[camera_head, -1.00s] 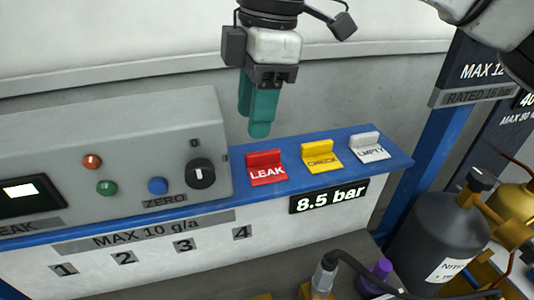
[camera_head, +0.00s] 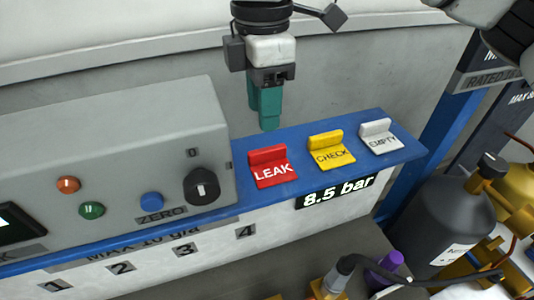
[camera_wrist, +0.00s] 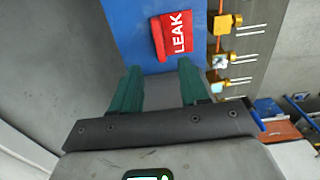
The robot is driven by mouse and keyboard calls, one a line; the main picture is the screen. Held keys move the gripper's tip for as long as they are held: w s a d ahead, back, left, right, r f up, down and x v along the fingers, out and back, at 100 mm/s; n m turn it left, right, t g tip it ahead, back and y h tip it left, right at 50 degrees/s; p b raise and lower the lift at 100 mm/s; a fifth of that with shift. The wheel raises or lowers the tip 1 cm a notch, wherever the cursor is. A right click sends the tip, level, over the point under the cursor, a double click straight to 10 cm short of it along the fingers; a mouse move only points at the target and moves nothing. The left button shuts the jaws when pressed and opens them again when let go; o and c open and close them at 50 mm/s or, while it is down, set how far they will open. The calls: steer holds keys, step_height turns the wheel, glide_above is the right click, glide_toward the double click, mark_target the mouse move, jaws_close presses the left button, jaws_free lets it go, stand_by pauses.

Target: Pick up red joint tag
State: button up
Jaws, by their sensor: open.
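The red tag (camera_head: 271,168) marked LEAK stands on the blue shelf (camera_head: 300,143), the leftmost of three tags, with a raised tab along its back edge. My gripper (camera_head: 269,122) has teal fingers pointing down. It is above the shelf, just behind the red tag, and holds nothing. In the wrist view the two fingers (camera_wrist: 158,72) are spread apart. The red tag (camera_wrist: 173,36) lies ahead of the fingertips there, apart from them, with its tab on the left side.
A yellow CHECK tag (camera_head: 331,150) and a white EMPTY tag (camera_head: 379,136) stand to the right on the shelf. A grey control box (camera_head: 110,150) with buttons and a knob is close on the left. A dark gas cylinder (camera_head: 440,215) stands at the right.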

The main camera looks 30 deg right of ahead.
mark_target(263, 150)
step_height(263, 150, down, 3)
steer(key=shift+w+r, duration=0.1)
steer(key=shift+a+f+p, duration=0.1)
steer(key=shift+f+p, duration=1.25)
steer(key=shift+f, duration=1.4)
jaws_close()
